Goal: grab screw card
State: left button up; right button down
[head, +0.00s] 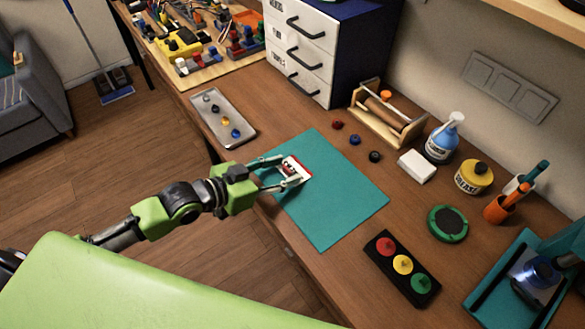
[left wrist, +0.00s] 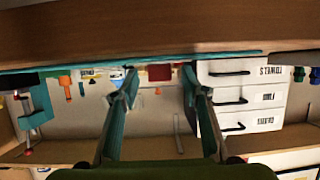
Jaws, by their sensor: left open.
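The screw card (head: 304,172), small and white with red and dark markings, lies on the teal mat (head: 335,205), near its left edge. My left gripper (head: 291,169) reaches in from the left, open, with a finger on either side of the card. The head view does not show clearly whether the fingers touch it. In the left wrist view, which looks upside down, the spread fingers (left wrist: 159,73) have a dark red patch between their tips, probably the card's edge. My right gripper is not in view.
A metal tray (head: 222,118) with several small coloured pieces stands left of the mat. A black board with three coloured buttons (head: 402,267) is at the front right. A drawer cabinet (head: 303,50), spray bottle (head: 441,144) and white block (head: 416,166) stand behind. The mat's right part is clear.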

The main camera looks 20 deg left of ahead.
pick_arm(q)
jog(key=c, duration=1)
